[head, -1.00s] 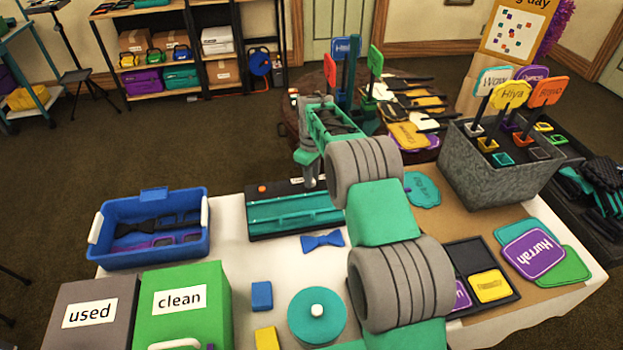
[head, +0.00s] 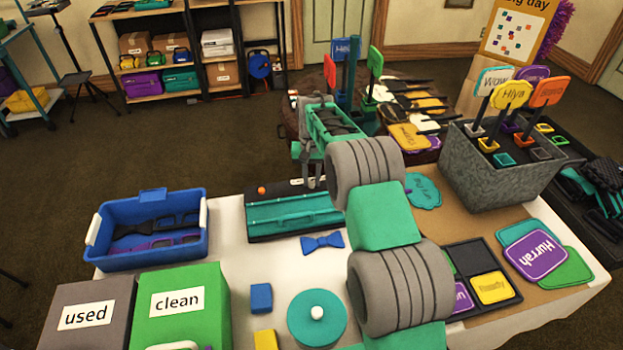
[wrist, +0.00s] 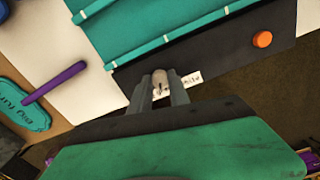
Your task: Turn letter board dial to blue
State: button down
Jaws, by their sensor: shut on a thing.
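The letter board (head: 292,212) is a teal ribbed panel with a black strip along its far edge, on the white-covered table. An orange button (head: 262,190) sits at the strip's left end; it also shows in the wrist view (wrist: 262,39). My gripper (wrist: 160,95) points down at the strip, shut on the pale dial knob (wrist: 160,77). A small white label (wrist: 191,79), partly hidden, seems to read "white". Other dial labels, including any blue one, are hidden. In the head view my gripper (head: 308,183) is at the strip, and my arm hides the board's right end.
A blue bin (head: 152,262) and the "used" (head: 62,340) and "clean" (head: 215,300) boxes stand at left. A blue bow tie (head: 322,242) lies in front of the board. A teal round lidded thing (head: 300,335) is nearer. A grey sign holder (head: 470,185) stands right.

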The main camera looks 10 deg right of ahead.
aim_at(311, 181)
jog(key=m, duration=0.4)
jog(key=shift+m, duration=1.9)
jog(key=c, duration=1.2)
grip_release()
jog(key=shift+c, duration=0.2)
notch_tip(311, 181, up, 8)
jog(key=shift+f+b, duration=0.25)
jog(key=shift+b, duration=0.1)
jog(key=shift+r, duration=0.15)
